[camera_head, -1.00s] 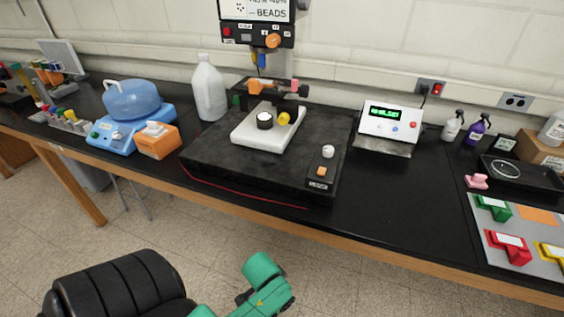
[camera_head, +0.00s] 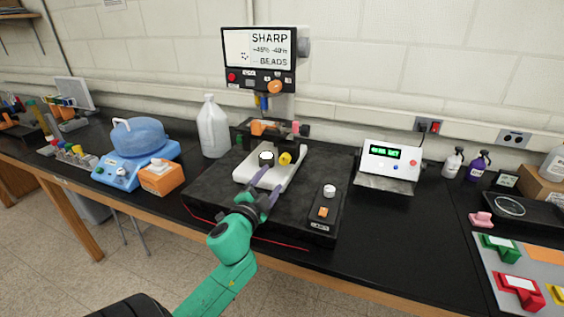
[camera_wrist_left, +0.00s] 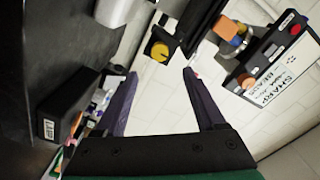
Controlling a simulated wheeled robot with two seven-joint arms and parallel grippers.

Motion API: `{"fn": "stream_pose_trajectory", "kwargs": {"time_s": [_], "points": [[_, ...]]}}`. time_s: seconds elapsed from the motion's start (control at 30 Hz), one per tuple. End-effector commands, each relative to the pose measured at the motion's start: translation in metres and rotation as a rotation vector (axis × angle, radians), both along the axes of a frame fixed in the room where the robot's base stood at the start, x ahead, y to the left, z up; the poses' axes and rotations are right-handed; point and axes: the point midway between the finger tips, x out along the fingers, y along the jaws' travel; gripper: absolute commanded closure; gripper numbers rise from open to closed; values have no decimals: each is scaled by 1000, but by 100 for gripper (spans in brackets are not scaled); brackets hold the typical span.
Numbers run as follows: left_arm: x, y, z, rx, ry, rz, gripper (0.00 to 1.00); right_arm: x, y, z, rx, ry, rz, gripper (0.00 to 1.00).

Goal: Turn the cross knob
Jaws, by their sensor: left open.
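A yellow knob (camera_head: 285,159) sits on the white stage block (camera_head: 246,174) of the machine, beside a black round knob with a white top (camera_head: 266,158). No knob is plainly cross-shaped in these views. My left gripper (camera_head: 257,188) is open and empty over the dark machine base (camera_head: 208,181), in front of the white block and apart from the knobs. In the left wrist view the yellow knob (camera_wrist_left: 158,50) shows just beyond the gap between the purple fingers (camera_wrist_left: 160,74). My right gripper is not in view.
A display box (camera_head: 258,60) with an orange knob (camera_head: 275,87) stands above the stage. A white jug (camera_head: 212,128) and an orange box (camera_head: 161,177) are left. A small control box (camera_head: 323,212) is on the base's right. A white meter (camera_head: 390,166) stands further right.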

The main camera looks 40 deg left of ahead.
Motion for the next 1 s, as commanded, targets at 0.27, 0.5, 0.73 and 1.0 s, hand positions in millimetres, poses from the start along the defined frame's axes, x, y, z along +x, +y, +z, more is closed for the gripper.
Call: {"fn": "stream_pose_trajectory", "kwargs": {"time_s": [0.27,0.5,0.73,1.0], "points": [[69,24,5,-1,-2,1,28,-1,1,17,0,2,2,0],[92,32,0,-3,1,1,28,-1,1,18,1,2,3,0],[92,32,0,-3,1,1,40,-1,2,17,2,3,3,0],[92,32,0,-3,2,1,100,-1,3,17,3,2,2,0]]}}
